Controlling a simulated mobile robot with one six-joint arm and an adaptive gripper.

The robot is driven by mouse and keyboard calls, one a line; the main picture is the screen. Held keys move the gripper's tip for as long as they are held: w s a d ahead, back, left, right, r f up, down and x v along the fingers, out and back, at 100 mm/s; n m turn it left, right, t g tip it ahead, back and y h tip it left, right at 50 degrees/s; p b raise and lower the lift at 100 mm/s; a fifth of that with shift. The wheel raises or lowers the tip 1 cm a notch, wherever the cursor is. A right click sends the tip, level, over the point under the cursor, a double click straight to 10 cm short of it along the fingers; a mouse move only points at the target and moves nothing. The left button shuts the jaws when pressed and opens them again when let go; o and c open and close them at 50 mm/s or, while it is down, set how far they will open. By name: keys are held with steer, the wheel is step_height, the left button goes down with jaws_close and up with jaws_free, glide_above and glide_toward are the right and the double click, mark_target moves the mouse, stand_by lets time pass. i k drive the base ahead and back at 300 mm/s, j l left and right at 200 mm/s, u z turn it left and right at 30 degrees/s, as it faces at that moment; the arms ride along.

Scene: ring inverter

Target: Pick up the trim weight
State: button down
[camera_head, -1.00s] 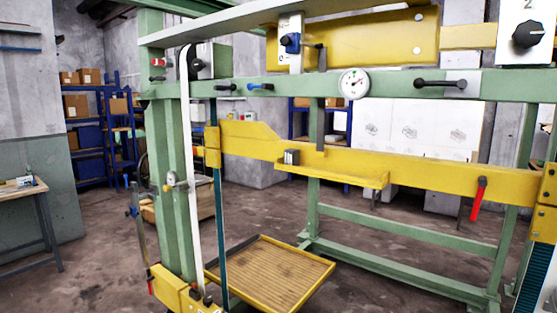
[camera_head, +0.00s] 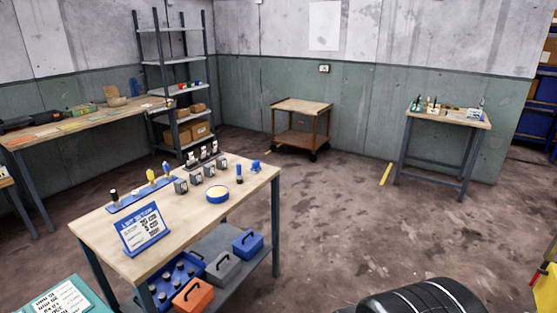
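My gripper is not in view. Several small grey block-shaped pieces (camera_head: 196,178) stand in a row on the wooden-topped table (camera_head: 105,229) at the front left. They look like weights, but I cannot tell which thing, if any, is the trim weight. A blue round dish (camera_head: 217,194) with a pale yellow inside sits to their right, with a small blue-and-black piece (camera_head: 239,174) and a blue piece (camera_head: 256,166) beyond it. A blue strip (camera_head: 141,194) with upright handled tools is on the left.
A blue-and-white sign (camera_head: 142,230) stands on the table's front. Its lower shelf holds an orange box (camera_head: 193,297) and a blue box (camera_head: 248,244). A black ribbed object (camera_head: 425,299) is at the bottom right. A cart (camera_head: 301,107) and side table (camera_head: 447,117) stand behind open floor.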

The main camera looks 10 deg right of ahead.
mark_target(221, 162)
steer(key=i+j, duration=0.1)
steer(key=i, duration=2.75)
